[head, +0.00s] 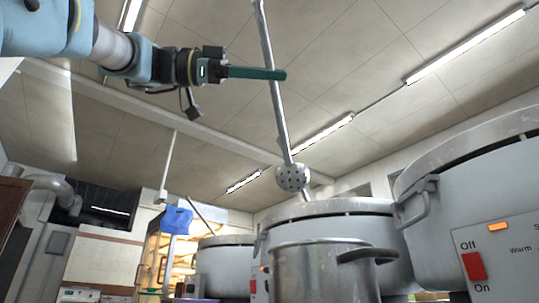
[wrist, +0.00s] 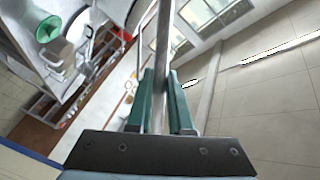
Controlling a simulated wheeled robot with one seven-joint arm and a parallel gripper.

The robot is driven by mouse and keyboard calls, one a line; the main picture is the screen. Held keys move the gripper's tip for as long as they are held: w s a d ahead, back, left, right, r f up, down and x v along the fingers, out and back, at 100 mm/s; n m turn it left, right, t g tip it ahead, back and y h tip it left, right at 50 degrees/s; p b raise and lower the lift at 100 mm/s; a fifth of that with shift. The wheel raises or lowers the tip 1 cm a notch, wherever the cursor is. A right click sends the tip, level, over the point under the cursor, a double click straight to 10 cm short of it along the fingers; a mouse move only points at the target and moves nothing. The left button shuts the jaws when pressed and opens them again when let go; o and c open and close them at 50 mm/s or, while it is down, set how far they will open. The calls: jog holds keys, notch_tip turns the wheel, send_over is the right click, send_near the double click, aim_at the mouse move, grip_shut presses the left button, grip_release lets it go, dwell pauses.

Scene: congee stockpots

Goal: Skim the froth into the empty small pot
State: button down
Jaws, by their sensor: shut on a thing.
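My gripper (head: 280,75) is shut on the long metal handle of a skimmer. The perforated skimmer (head: 293,178) hangs head down, slightly tilted, its head above and in front of the middle stockpot's rim. In the wrist view my gripper (wrist: 160,82) has its green fingers on both sides of the skimmer handle (wrist: 163,45). A smaller metal pot (head: 320,275) with a dark handle stands in front of the middle large stockpot (head: 335,212). The low view hides the inside of every pot, so I see neither froth nor contents.
A large stockpot (head: 475,185) stands at the right, above a panel with a red switch (head: 473,266). Another stockpot (head: 228,262) stands left of the middle one. A blue object (head: 177,220) is farther left. The wrist view shows a green bowl (wrist: 48,28) at upper left.

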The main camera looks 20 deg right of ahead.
jog(key=shift+r, duration=0.4)
